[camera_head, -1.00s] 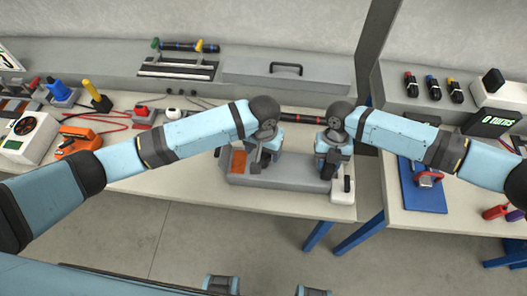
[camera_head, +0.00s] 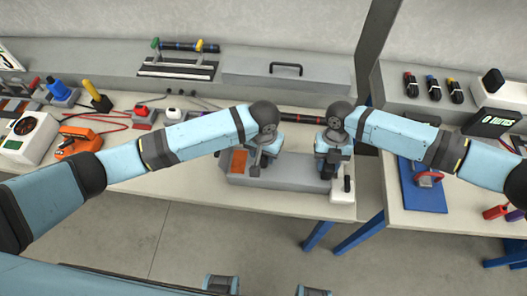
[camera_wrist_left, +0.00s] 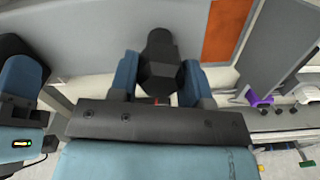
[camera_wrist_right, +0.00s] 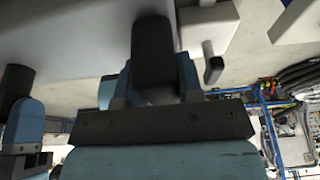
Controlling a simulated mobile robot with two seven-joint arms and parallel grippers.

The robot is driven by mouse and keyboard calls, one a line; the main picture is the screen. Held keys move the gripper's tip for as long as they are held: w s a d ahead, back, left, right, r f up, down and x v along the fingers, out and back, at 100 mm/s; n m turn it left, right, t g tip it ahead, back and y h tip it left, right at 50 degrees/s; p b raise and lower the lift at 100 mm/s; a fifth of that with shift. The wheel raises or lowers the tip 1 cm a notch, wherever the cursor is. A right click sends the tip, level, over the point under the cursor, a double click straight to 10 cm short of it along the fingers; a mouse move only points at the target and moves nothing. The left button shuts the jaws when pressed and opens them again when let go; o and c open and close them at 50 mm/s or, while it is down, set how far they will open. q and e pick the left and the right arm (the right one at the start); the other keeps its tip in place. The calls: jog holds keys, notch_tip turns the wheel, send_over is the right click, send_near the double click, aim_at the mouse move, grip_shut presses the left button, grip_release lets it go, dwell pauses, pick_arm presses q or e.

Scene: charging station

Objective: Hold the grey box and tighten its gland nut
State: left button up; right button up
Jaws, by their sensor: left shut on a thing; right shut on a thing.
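The long grey box (camera_head: 292,181) lies on the bench, with an orange panel (camera_head: 239,161) at its left end. My left gripper (camera_head: 262,160) is over its left part. In the left wrist view its blue fingers (camera_wrist_left: 160,85) are shut on a dark faceted piece (camera_wrist_left: 159,62), which may be the gland nut; I cannot be sure. My right gripper (camera_head: 327,166) is over the right part of the box. In the right wrist view its fingers (camera_wrist_right: 150,85) are shut on a dark upright block (camera_wrist_right: 153,48). The grippers hide how both pieces join the box.
A white block with a black lever (camera_head: 343,190) stands at the box's right end. A dark rod with a red band (camera_head: 302,118) lies behind. A counter display (camera_head: 492,121) and a blue mat (camera_head: 424,187) are on the right bench. The front bench strip is clear.

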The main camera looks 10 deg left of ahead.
pick_arm(q)
jog(key=m, duration=0.6)
jog(key=shift+m, duration=0.3)
jog(key=m, duration=0.6)
jog(key=shift+m, duration=0.4)
jog(key=o, duration=0.9)
jog(key=shift+o, duration=0.2)
notch_tip(320, 180, up, 12)
